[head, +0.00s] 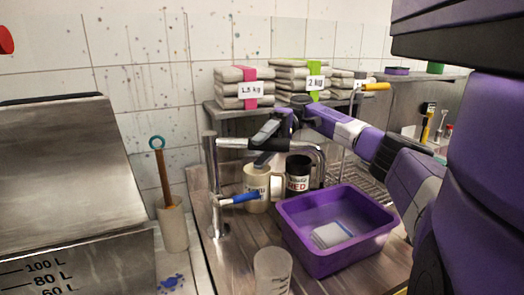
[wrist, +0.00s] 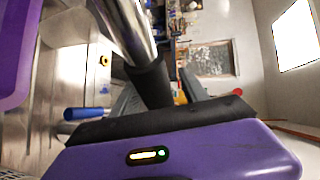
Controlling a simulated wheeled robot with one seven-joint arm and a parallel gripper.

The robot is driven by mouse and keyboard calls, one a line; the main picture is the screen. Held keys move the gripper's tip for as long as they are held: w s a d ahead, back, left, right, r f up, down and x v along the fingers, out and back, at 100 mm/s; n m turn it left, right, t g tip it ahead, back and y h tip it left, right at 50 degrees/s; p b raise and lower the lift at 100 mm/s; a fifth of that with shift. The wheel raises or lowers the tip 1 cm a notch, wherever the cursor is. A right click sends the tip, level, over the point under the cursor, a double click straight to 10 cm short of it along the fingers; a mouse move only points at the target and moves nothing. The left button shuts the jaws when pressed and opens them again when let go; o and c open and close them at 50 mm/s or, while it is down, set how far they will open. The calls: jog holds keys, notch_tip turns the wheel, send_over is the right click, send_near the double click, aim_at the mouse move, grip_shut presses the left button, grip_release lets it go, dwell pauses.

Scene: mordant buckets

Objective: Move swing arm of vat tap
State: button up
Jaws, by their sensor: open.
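The vat tap (head: 216,192) is a chrome upright pipe left of centre in the head view. Its swing arm (head: 307,146) reaches right from the top and bends down over a purple tub. A black sleeve (head: 236,143) covers part of the arm; the sleeve (wrist: 150,82) and chrome pipe also fill the upper middle of the wrist view. A blue lever (head: 240,198) sits lower on the tap. My gripper (head: 265,145) is open at the swing arm, one dark finger above it and one below. Whether either finger touches it cannot be told.
The purple tub (head: 290,235) holds a pale block. A beige jug (head: 256,190) and a dark jar labelled RED (head: 298,174) stand behind the arm. A clear beaker (head: 272,270) is in front. A steel vat (head: 70,190) stands left; a shelf of folded cloth (head: 243,88) is behind.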

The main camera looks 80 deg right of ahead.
jog(key=o, duration=0.4)
jog(key=r, duration=0.8)
jog(key=shift+w+d+r+p, duration=0.1)
jog(key=shift+w+r+p, duration=0.1)
jog(key=shift+p, duration=0.2)
jog(key=shift+c, duration=0.2)
jog(key=r+p, duration=0.2)
jog(key=r, duration=0.1)
jog(key=r+p, duration=0.3)
jog(key=s+r+p, duration=0.1)
jog(key=r+p, duration=0.2)
jog(key=c, duration=0.4)
jog(key=shift+o, duration=0.2)
jog(key=shift+w+r+p, duration=0.25)
jog(key=shift+r+p, duration=0.9)
jog(key=shift+p, duration=0.45)
